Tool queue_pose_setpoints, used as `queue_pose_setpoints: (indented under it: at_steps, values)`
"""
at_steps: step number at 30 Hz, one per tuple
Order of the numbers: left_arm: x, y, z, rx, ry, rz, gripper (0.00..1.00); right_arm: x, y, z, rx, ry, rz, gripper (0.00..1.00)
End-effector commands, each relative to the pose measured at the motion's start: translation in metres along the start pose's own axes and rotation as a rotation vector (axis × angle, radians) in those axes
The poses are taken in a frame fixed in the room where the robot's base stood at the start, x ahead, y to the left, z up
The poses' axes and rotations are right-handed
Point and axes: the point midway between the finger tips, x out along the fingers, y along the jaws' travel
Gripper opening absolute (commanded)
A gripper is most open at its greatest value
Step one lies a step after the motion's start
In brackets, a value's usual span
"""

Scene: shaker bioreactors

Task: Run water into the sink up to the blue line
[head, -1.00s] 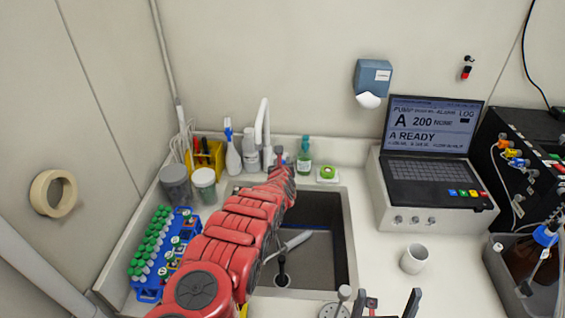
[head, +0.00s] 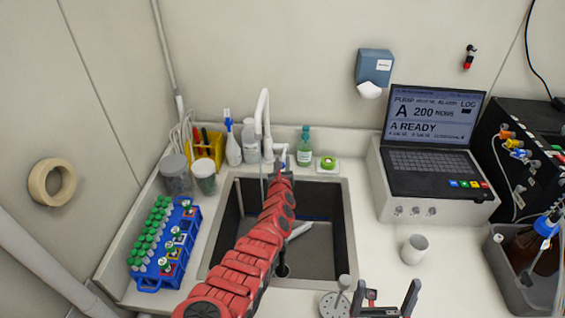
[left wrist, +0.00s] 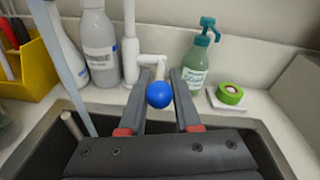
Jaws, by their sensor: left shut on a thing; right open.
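The white tap (head: 263,115) arches over the dark sink (head: 232,215), and a thin stream (head: 262,182) falls from its spout. The stream also shows in the left wrist view (left wrist: 62,60). My left gripper (left wrist: 159,100) is shut on the tap lever near its blue knob (left wrist: 159,95); in the head view its arm crosses the sink. A bit of the blue line (head: 316,217) shows on the far sink wall. The dark drain fitting (head: 283,271) is on the sink floor. The water level is hard to tell. My right gripper (head: 385,300) is open and empty at the bottom edge.
A round metal plug with a knob (head: 334,304) lies before the sink. A white mug (head: 414,249) and laptop (head: 432,150) are right. A blue tube rack (head: 165,245) stands left. A green soap bottle (head: 304,146) and green tape roll (head: 328,163) stand behind the sink.

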Motion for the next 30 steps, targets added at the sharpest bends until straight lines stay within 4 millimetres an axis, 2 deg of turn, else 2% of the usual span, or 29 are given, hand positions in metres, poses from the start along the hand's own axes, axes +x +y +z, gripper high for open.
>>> queue_pose_setpoints:
  at_steps: [1, 3, 7, 12, 22, 23, 24, 30]
  values:
    - [0.0, 0.003, -0.018, 0.001, -0.017, -0.006, 0.0, -0.019, -0.001, 0.003, 0.0, 0.0, 0.0, 1.0]
    - [-0.001, 0.004, -0.023, -0.001, -0.052, -0.012, 0.0, -0.036, -0.002, 0.006, 0.0, 0.0, 0.0, 1.0]
    - [-0.002, 0.005, -0.026, -0.003, -0.097, -0.021, 0.0, -0.055, -0.003, 0.009, 0.0, 0.0, 0.0, 1.0]
    - [-0.004, 0.005, -0.027, -0.002, -0.123, -0.027, 0.0, -0.063, -0.003, 0.011, 0.0, 0.0, 0.0, 1.0]
    - [-0.005, 0.004, -0.023, -0.003, -0.127, -0.028, 0.0, -0.061, -0.003, 0.01, 0.0, 0.0, 0.0, 1.0]
    - [-0.005, 0.004, -0.023, -0.003, -0.127, -0.028, 0.37, -0.061, -0.003, 0.01, 0.0, 0.0, 0.0, 1.0]
    - [-0.005, 0.004, -0.023, -0.003, -0.127, -0.028, 0.44, -0.061, -0.003, 0.01, 0.0, 0.0, 0.0, 1.0]
    - [-0.005, 0.004, -0.022, -0.003, -0.129, -0.028, 0.46, -0.061, -0.003, 0.01, 0.0, 0.0, 0.0, 1.0]
